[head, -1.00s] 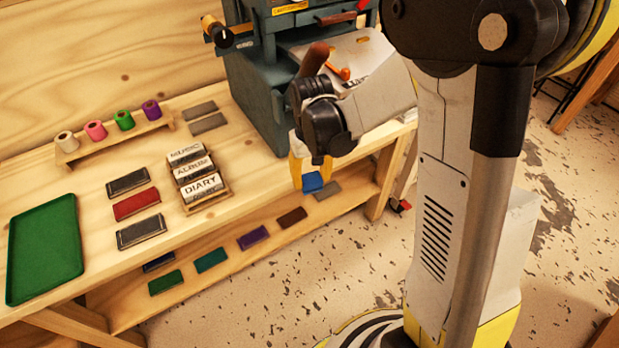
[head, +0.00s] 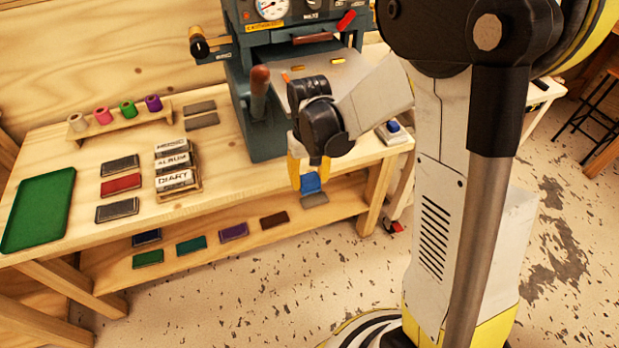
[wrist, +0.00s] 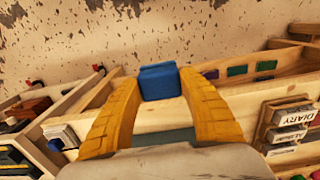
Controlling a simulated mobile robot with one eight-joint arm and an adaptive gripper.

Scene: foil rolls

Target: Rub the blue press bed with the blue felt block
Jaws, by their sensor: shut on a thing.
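My gripper (head: 310,177) is shut on the blue felt block (head: 311,184), which sits between its yellow fingertips. The block hangs in the air in front of the bench's front edge, below the press. In the wrist view the block (wrist: 160,82) shows between the two fingers (wrist: 157,92). The press (head: 258,128) is a blue-grey machine at the back of the bench. Its flat bed (head: 350,72) looks pale grey, not blue, with small orange pieces at its far side; my arm hides part of it. The block is apart from the bed.
A lever with a brown knob (head: 260,78) stands at the press's left front. A small box with a blue top (head: 393,127) is right of the press. A green tray (head: 38,212), foil rolls (head: 128,108) and stamp blocks lie left. Coloured pads line the lower shelf (head: 330,212).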

